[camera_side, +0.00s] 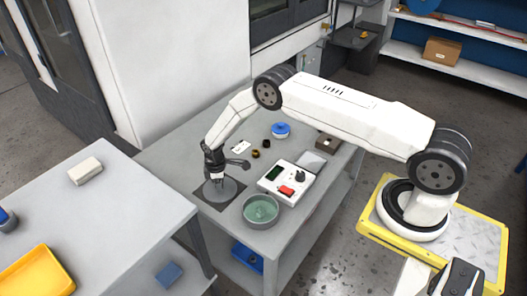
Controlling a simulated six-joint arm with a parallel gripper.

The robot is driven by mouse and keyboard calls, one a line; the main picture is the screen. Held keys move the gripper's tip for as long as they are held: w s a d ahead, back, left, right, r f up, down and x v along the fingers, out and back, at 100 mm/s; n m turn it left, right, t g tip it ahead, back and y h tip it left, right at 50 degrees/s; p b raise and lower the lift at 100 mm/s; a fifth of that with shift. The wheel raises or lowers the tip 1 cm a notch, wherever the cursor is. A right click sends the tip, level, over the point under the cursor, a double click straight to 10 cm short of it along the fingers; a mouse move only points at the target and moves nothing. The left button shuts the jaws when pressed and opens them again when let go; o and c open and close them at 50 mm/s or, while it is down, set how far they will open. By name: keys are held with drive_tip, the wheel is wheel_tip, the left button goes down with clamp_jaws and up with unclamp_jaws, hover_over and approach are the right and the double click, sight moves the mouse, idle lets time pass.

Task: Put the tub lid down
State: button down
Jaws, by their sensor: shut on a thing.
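The tub lid (223,195) is a grey, round, flat disc over a dark square mat (202,207) at the front left of the grey bench. My gripper (217,182) points down at the middle of the lid and is shut on it. The lid looks level and very low over the mat; I cannot tell whether it touches. The green round tub (261,209) stands open just to the right, close to the lid's edge. The fingertips are small and partly lost against the lid.
A white device with a red switch (286,190) stands right of the tub. A second table with a yellow tray (36,276) is at left.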

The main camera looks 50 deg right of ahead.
drive_tip(key=shift+c, duration=1.6)
unclamp_jaws()
drive_tip(key=shift+r, duration=0.1)
wheel_tip(320, 180, up, 12)
